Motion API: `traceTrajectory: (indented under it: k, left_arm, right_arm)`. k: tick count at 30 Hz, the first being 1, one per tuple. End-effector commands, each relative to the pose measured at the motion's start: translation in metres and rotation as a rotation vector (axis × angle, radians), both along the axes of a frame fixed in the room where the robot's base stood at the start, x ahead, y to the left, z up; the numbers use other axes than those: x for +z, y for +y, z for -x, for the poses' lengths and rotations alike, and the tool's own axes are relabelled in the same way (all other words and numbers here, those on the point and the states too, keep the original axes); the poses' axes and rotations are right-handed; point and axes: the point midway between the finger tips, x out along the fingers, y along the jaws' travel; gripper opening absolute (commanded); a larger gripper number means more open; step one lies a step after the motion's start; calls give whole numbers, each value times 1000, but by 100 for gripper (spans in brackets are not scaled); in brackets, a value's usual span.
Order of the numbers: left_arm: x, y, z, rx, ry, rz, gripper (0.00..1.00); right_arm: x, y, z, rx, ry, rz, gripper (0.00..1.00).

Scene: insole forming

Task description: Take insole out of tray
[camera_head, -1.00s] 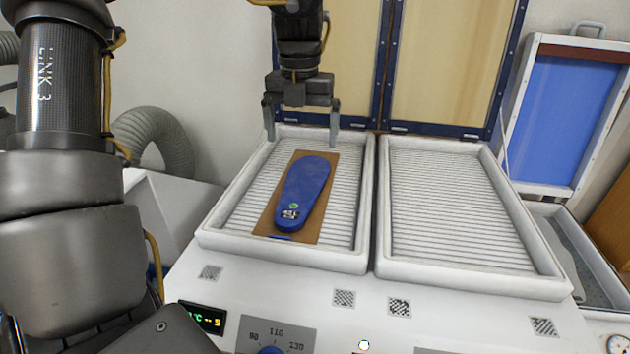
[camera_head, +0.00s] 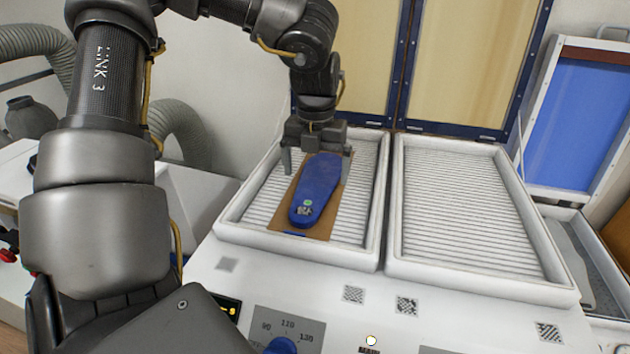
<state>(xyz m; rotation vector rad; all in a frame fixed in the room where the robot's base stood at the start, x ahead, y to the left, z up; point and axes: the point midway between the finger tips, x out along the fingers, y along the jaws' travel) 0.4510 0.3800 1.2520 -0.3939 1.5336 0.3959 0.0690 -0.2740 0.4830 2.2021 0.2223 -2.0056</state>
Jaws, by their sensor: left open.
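A blue insole (camera_head: 318,188) lies on a brown board (camera_head: 284,207) in the left ribbed white tray (camera_head: 236,230). Its narrower end with a small printed label and green dot faces the front. My left gripper (camera_head: 317,163) is open over the far end of the insole, its fingers apart on either side of it. I cannot tell whether the fingers touch the board. My right gripper is not in view.
A second ribbed tray (camera_head: 470,275) on the right is empty. Raised lids with blue frames (camera_head: 455,60) stand behind the trays. A blue panel (camera_head: 570,120) in a white frame stands at the far right. A dial (camera_head: 283,345) sits on the front panel.

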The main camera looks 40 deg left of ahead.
Motion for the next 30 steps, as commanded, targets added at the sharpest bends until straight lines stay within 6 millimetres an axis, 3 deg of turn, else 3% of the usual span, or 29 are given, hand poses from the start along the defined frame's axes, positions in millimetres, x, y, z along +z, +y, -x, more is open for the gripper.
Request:
traceTrajectory:
  k: [1,6,13,24,30]
  left_arm:
    - [-4,-1,2,0,5,3,98]
    - [-22,-1,1,0,2,1,98]
    - [-24,-1,1,0,-1,0,98]
    - [-24,-1,0,0,-1,0,51]
    - [-24,-1,1,0,-1,0,50]
  right_arm:
    - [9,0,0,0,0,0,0]
    - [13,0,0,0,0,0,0]
    - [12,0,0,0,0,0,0]
    - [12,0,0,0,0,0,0]
    - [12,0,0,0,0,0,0]
